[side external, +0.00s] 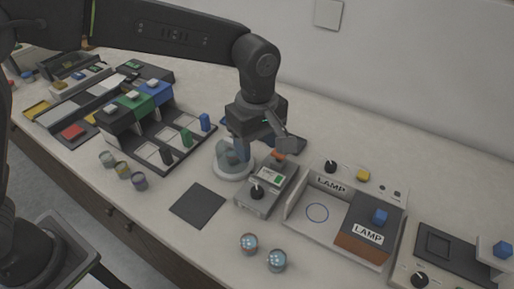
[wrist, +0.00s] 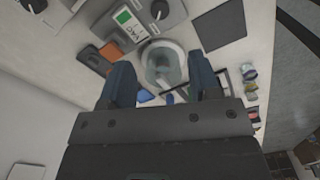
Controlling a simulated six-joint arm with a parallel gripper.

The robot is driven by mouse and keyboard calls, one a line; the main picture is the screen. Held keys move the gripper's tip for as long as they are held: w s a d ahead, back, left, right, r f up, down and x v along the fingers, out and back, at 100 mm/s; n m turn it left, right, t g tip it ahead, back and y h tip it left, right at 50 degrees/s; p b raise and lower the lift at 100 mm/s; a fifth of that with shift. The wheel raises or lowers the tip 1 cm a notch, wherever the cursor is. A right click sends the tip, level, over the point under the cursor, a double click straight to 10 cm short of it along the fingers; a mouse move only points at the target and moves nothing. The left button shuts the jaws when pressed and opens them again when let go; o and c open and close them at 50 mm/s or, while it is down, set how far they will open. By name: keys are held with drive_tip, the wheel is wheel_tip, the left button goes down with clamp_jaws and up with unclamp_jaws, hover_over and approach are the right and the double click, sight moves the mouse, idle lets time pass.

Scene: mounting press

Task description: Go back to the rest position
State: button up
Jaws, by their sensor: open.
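My gripper (side external: 262,140) is open, pointing down above a clear chamber (side external: 231,171) with a pale round base. In the wrist view, the two dark blue fingers of my gripper (wrist: 161,78) stand wide apart with nothing held between them. The round chamber (wrist: 150,65) shows beyond the gap between them, apart from the fingertips as far as I can tell. Something greenish is inside it, too small to make out. My arm reaches in from the upper left in the side view. No rest position is marked in view.
A grey control box (side external: 262,193) with a knob stands beside the chamber. The lamp station (side external: 300,222) is to the right. Coloured dispensers (side external: 150,98) and several small cups stand to the left. A dark mat (side external: 197,205) and two clear balls (side external: 248,243) lie in front.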

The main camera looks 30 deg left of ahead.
idle(0.3)
drive_tip(key=s+a+r+m+t, duration=0.2)
drive_tip(key=s+a+r+m, duration=0.1)
drive_tip(key=a+r, duration=0.4)
drive_tip(key=s+a+m+t, duration=0.3)
drive_tip(key=s+a+m, duration=0.7)
drive_tip(key=s+a, duration=0.5)
drive_tip(key=shift+s+r+m+t, duration=0.25)
drive_tip(key=shift+s+m+t, duration=0.05)
drive_tip(key=shift+s, duration=0.3)
